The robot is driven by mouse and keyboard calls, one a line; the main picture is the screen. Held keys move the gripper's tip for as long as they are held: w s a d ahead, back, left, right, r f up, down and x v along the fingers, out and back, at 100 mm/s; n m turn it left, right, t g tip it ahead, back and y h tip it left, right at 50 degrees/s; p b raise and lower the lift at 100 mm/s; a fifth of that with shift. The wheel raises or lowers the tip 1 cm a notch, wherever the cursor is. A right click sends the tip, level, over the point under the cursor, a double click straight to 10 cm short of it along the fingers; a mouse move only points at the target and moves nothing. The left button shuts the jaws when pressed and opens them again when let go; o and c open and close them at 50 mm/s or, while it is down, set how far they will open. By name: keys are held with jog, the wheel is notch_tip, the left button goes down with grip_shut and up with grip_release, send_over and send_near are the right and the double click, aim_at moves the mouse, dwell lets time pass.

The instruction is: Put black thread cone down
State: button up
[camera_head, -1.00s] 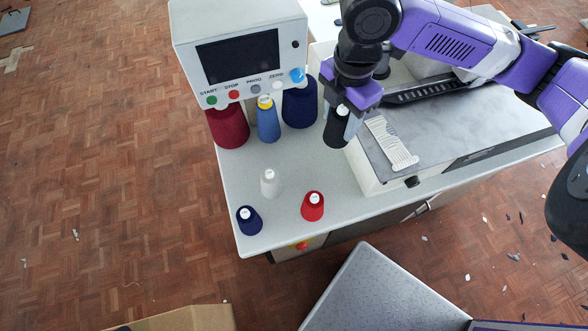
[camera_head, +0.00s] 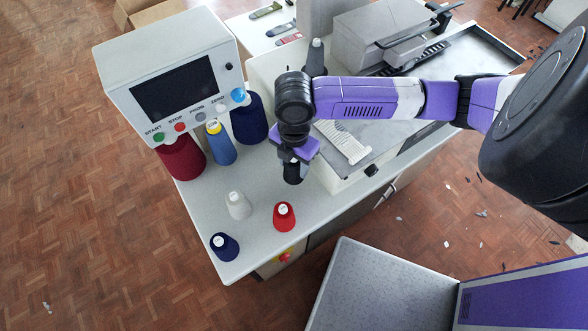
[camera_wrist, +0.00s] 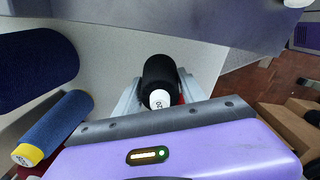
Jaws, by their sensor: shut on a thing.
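The black thread cone (camera_head: 292,174) is held upright in my gripper (camera_head: 292,163), over the right part of the white table (camera_head: 205,207). In the wrist view, the black cone (camera_wrist: 160,78) sits between both fingers of my gripper (camera_wrist: 165,92), its pale labelled top toward the camera. I cannot tell whether its base touches the table. A red cone (camera_head: 284,216) stands just in front of it, and a white cone (camera_head: 238,206) stands to its left.
A navy cone (camera_head: 225,246) stands near the front left corner. Dark red (camera_head: 181,158), blue (camera_head: 220,146) and large navy (camera_head: 249,119) cones stand by the control panel (camera_head: 172,88). The sewing machine bed (camera_head: 372,157) is close on the right.

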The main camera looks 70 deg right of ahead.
aim_at(294, 172)
jog(key=shift+f, duration=2.15)
jog(key=shift+f, duration=0.2)
jog(key=o, duration=1.5)
jog(key=shift+r, duration=0.1)
